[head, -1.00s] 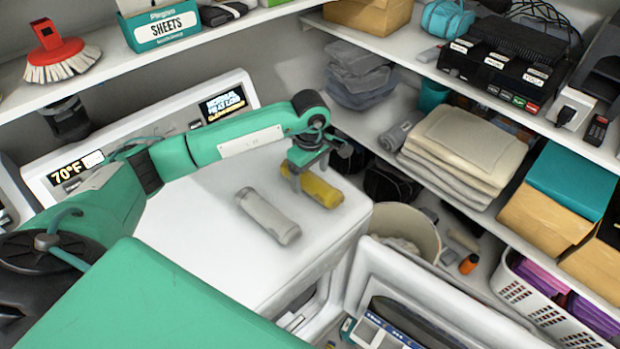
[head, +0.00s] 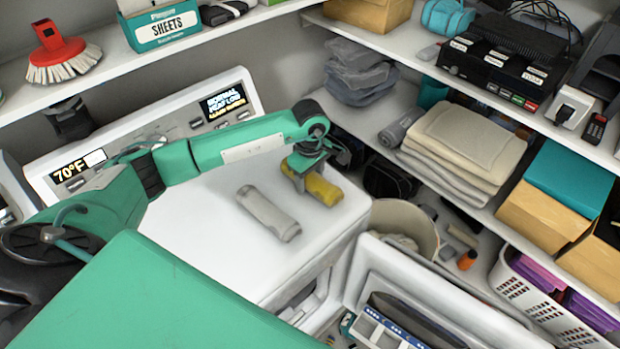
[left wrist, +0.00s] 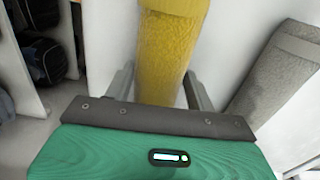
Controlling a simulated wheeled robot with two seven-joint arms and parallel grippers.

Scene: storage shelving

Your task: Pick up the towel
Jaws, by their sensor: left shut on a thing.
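A yellow rolled towel (head: 325,190) lies on top of the white washer, near its right edge. A grey rolled towel (head: 268,213) lies to its left on the same top. My left gripper (head: 305,178) is over the yellow towel, shut on it from above. In the left wrist view the yellow towel (left wrist: 165,55) runs between the two fingers, and the grey towel (left wrist: 278,75) lies apart on the right. The lower fingertips are partly hidden. My right gripper is not in view.
The washer top (head: 210,240) is clear around the towels. A bin (head: 405,225) stands right of the washer, beside an open white door (head: 440,300). A shelf behind holds folded towels (head: 465,145). A white basket (head: 540,300) is at the lower right.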

